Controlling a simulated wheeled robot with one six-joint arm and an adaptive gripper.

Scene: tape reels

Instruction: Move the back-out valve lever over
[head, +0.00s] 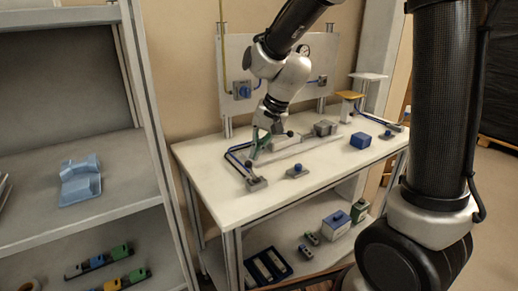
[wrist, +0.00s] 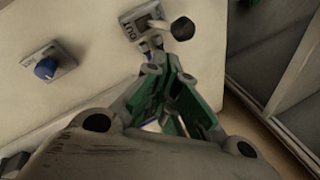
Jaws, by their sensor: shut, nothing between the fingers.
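The back-out valve (wrist: 134,22) shows at the top of the wrist view as a small grey block with a printed label. Its lever (wrist: 182,28) ends in a dark round knob pointing right there. In the head view the valve (head: 257,184) sits near the table's front left corner. My gripper (wrist: 164,68) has green-lined fingers that come together at the tips and hold nothing. The tips lie just below the valve in the wrist view; I cannot tell whether they touch it. In the head view my gripper (head: 255,154) is low over the table's left part.
A block with a blue knob (wrist: 45,68) stands beside the valve; it also shows in the head view (head: 297,170). A blue box (head: 360,140) and grey blocks (head: 325,128) stand farther right on the white table (head: 215,187). A back panel (head: 235,62) rises behind.

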